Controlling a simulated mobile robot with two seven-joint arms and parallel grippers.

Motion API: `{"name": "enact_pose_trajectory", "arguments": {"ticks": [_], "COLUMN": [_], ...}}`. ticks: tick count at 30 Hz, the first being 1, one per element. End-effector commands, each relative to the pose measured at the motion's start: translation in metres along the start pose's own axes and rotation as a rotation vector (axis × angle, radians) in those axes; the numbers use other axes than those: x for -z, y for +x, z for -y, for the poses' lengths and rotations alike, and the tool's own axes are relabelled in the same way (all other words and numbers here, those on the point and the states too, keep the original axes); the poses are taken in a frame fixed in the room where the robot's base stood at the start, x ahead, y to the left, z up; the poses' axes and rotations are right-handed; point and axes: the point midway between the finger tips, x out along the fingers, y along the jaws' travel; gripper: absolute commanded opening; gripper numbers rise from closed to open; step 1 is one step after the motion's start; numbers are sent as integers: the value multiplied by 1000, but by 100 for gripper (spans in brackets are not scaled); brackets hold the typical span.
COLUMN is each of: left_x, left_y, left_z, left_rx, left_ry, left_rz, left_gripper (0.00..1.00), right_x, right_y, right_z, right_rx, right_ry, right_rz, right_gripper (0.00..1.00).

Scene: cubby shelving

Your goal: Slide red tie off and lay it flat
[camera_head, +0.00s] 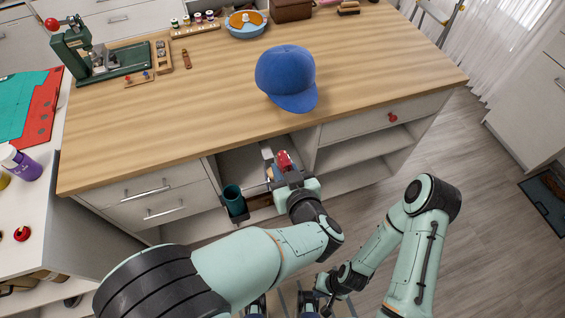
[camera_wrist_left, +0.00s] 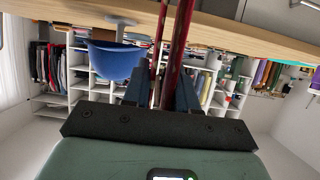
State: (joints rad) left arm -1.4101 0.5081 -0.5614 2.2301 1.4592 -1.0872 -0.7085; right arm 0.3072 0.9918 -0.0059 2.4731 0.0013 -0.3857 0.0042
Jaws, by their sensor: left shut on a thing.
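My left gripper (camera_head: 278,167) reaches into the open cubby below the counter. The red tie (camera_head: 284,160) shows as a small red patch at its fingers; most of it is hidden by the gripper and the counter edge. In the left wrist view, the left gripper (camera_wrist_left: 162,92) is shut on the red tie (camera_wrist_left: 181,45), which runs as narrow dark-red strips between the two fingers toward the top edge. What the tie hangs from cannot be made out. My right gripper (camera_head: 326,290) is low near the bottom, away from the counter; its fingers are too small to read.
A blue cap (camera_head: 286,78) sits on the wooden counter (camera_head: 200,115), with bare wood to its left. A dark teal cup (camera_head: 235,201) is left of the left gripper. Drawers (camera_head: 150,198) flank the cubby on the left.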

Motion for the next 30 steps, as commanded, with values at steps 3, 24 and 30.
{"name": "enact_pose_trajectory", "arguments": {"ticks": [3,24,30], "left_x": [-1,-12,-15], "left_y": [-6,-39,-46], "left_z": [0,1,2], "left_rx": [0,-1,0], "left_ry": [1,1,2], "left_rz": [-1,-2,-1], "left_gripper": [0,0,0], "right_x": [1,4,4], "right_y": [-3,-13,-15], "right_z": [1,6,7], "right_rx": [0,2,3], "right_ry": [-1,-2,-3], "right_rz": [-1,-7,-8], "right_gripper": [0,0,0]}}
